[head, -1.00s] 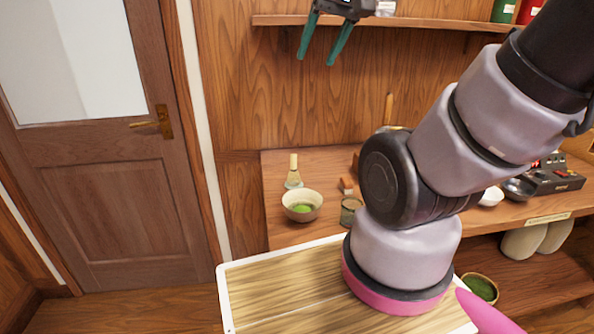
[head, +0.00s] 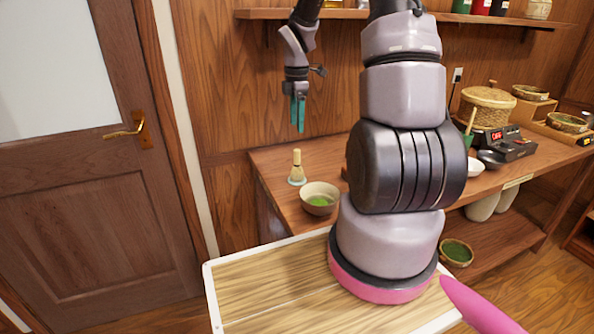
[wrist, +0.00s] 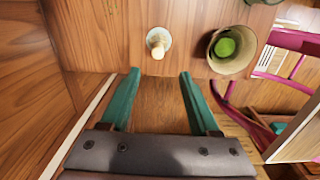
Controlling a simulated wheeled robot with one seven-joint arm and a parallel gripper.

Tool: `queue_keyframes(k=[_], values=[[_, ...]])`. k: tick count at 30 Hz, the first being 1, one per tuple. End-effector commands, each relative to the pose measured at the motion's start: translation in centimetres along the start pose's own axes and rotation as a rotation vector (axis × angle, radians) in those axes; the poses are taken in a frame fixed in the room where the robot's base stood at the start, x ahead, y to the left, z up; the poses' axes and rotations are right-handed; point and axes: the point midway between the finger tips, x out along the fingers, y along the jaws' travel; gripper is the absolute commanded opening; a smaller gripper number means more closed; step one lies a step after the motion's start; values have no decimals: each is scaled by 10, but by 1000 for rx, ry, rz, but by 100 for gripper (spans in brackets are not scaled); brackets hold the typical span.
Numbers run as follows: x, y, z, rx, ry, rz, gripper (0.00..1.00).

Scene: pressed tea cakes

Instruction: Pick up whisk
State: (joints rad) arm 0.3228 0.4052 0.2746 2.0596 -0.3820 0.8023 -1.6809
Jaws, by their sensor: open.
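The whisk (head: 297,167) is pale tan and stands upright on a small pale base at the left end of the wooden counter. In the wrist view the whisk (wrist: 158,43) shows from above, just beyond the fingertips and roughly centred between them. My gripper (head: 298,114) has green fingers pointing down and hangs in the air above the whisk. In the wrist view my gripper (wrist: 158,72) is open with nothing between its fingers.
A cream bowl (head: 320,198) with green powder or tea stands just right of the whisk. A scale (head: 504,146), a woven basket (head: 487,104) and a white bowl (head: 474,167) stand further right. A shelf (head: 330,13) runs along the wall above.

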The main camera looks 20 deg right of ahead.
Motion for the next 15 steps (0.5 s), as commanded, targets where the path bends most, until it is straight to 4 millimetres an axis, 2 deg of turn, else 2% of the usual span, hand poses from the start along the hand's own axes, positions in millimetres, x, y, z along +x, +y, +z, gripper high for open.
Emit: queue_keyframes(k=[9,15], values=[[48,2,0,-35,4,-12,62],[64,2,1,-33,3,-8,62]])
